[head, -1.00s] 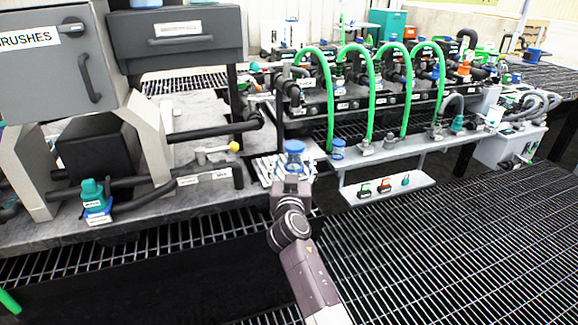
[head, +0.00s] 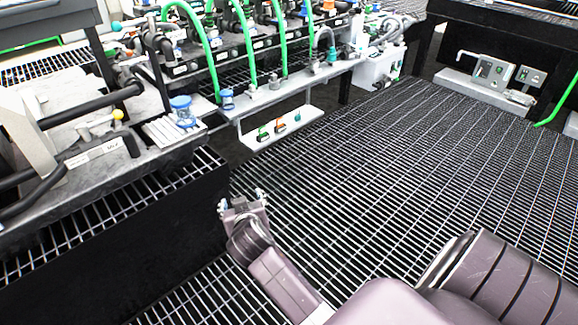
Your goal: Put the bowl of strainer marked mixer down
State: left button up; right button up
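A clear bowl with a blue rim (head: 182,110) stands upright on a pale ribbed rack (head: 160,132) at the bench corner, in the head view. A smaller blue-rimmed bowl (head: 227,99) stands to its right on the manifold's ledge. Any mark on either bowl is too small to read. My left gripper is not in view.
The manifold with green hoses (head: 240,45) runs along the back. A small white shelf (head: 280,128) hangs in front of it. A black pipe and yellow-knobbed valve (head: 117,114) are left of the rack. The grating (head: 400,170) is open at right.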

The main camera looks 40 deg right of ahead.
jog(key=s+a+f+n+g+y, duration=0.2)
jog(key=s+a, duration=0.1)
jog(key=s, duration=0.7)
jog(key=s+a+f+n+g+y, duration=0.1)
jog(key=s+a+f+n+g, duration=0.1)
jog(key=s, duration=0.9)
jog(key=s+a+f+n+g+y, duration=0.1)
jog(key=s+a+f+g+y, duration=0.1)
jog(key=s, duration=0.8)
jog(key=shift+s+a+f+n+g+y, duration=0.15)
jog(key=shift+a+f+n+g+y, duration=0.2)
jog(key=shift+a+f+g, duration=0.55)
